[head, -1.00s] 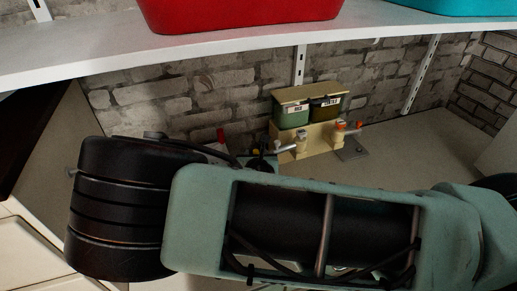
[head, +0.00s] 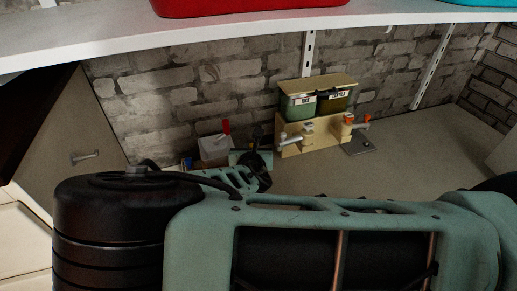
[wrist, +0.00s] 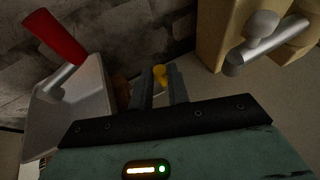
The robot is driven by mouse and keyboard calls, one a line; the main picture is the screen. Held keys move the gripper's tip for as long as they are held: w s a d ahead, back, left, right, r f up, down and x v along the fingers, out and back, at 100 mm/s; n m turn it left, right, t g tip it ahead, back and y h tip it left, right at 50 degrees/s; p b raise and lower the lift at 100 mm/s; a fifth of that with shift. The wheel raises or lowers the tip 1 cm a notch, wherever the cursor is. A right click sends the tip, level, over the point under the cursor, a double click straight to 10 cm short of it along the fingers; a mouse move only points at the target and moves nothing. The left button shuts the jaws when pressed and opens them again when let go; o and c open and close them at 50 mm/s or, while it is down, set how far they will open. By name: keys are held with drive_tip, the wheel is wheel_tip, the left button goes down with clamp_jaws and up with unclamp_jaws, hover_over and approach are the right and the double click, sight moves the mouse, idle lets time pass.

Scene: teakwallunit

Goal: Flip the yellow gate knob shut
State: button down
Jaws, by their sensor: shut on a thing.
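The yellow gate knob (wrist: 160,73) shows in the wrist view as a small yellow piece between the tips of my two fingers. My gripper (wrist: 163,80) is shut on it. The body under the knob is mostly hidden behind the fingers. In the head view my gripper (head: 256,170) is low by the brick wall, between a grey box and a wooden block; the knob is too small and dark there to make out clearly.
A grey box (wrist: 70,115) with a red-handled lever (wrist: 55,38) stands close left of my fingers. A wooden block (head: 290,135) with grey and orange-red levers stands close right, bins on top. A white shelf (head: 240,36) hangs above. Bare counter (head: 430,155) lies right.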

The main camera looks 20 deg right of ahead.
drive_tip(key=shift+a, duration=0.25)
drive_tip(key=c, duration=1.3)
unclamp_jaws()
drive_tip(key=shift+a, duration=0.1)
drive_tip(key=shift+c, duration=0.2)
